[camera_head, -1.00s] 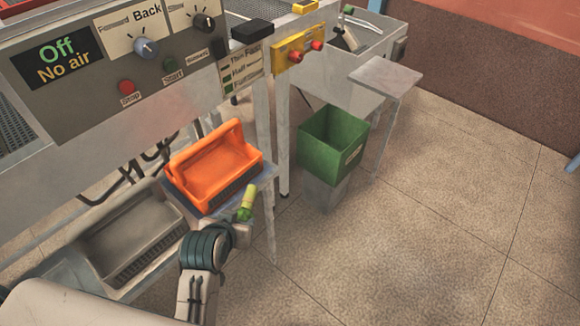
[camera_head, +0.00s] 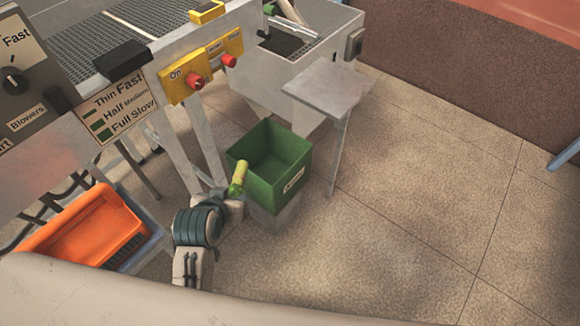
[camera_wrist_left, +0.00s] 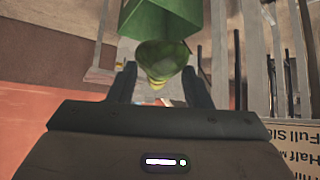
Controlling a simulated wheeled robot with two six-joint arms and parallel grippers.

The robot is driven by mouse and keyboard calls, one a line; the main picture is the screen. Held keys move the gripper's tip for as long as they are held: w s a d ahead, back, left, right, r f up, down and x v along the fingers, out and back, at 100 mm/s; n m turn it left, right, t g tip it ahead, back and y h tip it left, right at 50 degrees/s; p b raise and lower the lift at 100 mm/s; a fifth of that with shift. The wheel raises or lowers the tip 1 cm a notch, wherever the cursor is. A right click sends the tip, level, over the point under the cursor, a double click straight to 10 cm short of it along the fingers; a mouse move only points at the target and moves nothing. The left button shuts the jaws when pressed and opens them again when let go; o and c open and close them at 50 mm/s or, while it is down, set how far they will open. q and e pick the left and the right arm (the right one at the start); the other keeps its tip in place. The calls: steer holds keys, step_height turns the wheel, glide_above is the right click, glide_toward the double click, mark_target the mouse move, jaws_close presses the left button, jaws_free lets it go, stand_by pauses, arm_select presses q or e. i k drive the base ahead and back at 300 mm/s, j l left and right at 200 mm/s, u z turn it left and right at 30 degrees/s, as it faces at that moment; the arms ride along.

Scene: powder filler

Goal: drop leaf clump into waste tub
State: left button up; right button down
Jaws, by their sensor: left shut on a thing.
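The leaf clump (camera_head: 239,177) is green with a pale yellow-green end. My left gripper (camera_head: 234,194) is shut on it and holds it up in the head view, just left of the waste tub. In the left wrist view the leaf clump (camera_wrist_left: 160,62) sits between the two dark fingers of the left gripper (camera_wrist_left: 160,85). The waste tub (camera_head: 283,178) is a green open box with a pale label on its front, standing on a grey block. It also shows at the top of the left wrist view (camera_wrist_left: 155,17), beyond the clump. My right gripper is not in view.
An orange tote (camera_head: 85,235) stands on a low shelf at the left. The machine's yellow panel (camera_head: 203,68) with red buttons is behind the tub. A grey side table (camera_head: 328,85) stands right of the tub. The floor at right is clear.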

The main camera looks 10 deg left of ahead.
mark_target(269, 179)
steer(key=i+l+u, duration=0.1)
steer(key=i+l, duration=1.25)
steer(key=i+l+u, duration=0.1)
steer(key=u, duration=0.35)
steer(key=i+l+u, duration=0.1)
steer(key=u, duration=0.35)
steer(key=l+u, duration=0.2)
steer(key=u, duration=0.25)
steer(key=i, duration=0.05)
